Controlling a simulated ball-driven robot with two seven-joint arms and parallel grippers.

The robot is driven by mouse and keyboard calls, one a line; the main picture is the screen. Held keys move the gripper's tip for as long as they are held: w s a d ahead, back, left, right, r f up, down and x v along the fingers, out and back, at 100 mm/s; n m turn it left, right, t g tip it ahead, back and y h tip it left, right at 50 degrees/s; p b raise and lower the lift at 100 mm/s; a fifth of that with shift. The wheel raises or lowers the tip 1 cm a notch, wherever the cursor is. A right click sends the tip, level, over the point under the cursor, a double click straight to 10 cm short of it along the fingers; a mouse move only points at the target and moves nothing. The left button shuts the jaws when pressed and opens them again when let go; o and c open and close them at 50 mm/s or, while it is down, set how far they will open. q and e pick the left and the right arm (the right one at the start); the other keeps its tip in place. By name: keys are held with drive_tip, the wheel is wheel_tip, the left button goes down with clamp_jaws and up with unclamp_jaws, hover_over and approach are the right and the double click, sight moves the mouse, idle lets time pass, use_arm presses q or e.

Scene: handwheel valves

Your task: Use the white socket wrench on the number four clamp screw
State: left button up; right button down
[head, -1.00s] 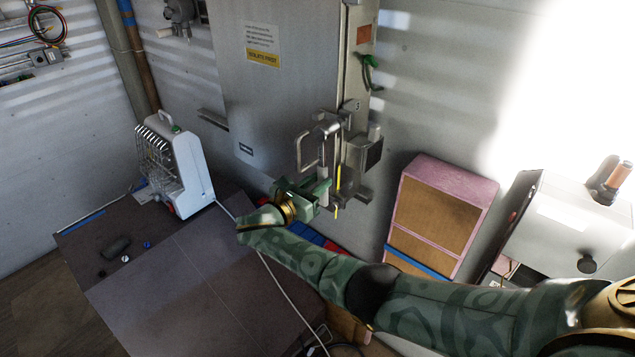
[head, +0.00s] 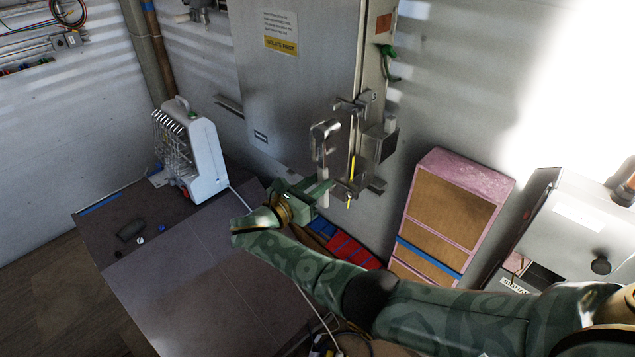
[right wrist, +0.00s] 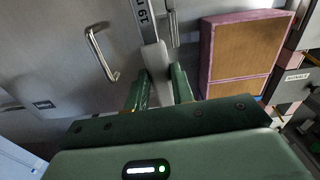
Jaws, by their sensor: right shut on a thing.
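My right gripper (head: 323,188) is shut on a pale, upright bar, which looks like the white socket wrench (head: 323,201). It is in front of the lower right part of a grey cabinet. Clamp hardware (head: 357,150) with yellow marks runs down the cabinet's right edge. I cannot make out a number four there, nor whether the wrench touches a screw. My left gripper is not in view.
The cabinet's bent metal handle (head: 318,138) is close above the gripper. A pink-edged wooden box (head: 450,205) leans to the right. A white heater (head: 205,155) stands on the dark platform (head: 190,265) at left. Red and blue bins (head: 352,250) lie behind my arm.

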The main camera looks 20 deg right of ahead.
drive_tip(key=s+d+f+n+b, duration=0.1)
drive_tip(key=s+f+n+b, duration=0.15)
drive_tip(key=f+b, duration=0.85)
drive_tip(key=s+f+n+b, duration=0.1)
drive_tip(key=s+f+b, duration=0.45)
drive_tip(key=f, duration=1.05)
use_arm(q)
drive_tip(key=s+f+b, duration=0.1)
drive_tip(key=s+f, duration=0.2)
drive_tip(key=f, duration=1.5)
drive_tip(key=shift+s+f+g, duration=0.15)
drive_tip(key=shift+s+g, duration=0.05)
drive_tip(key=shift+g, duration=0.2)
use_arm(e)
drive_tip(key=w+d+r+n, duration=0.2)
drive_tip(key=w+d+r, duration=0.1)
drive_tip(key=w+d, duration=0.1)
drive_tip(key=shift+x, duration=0.8)
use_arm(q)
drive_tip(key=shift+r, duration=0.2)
use_arm(e)
drive_tip(key=shift+s+r, duration=0.2)
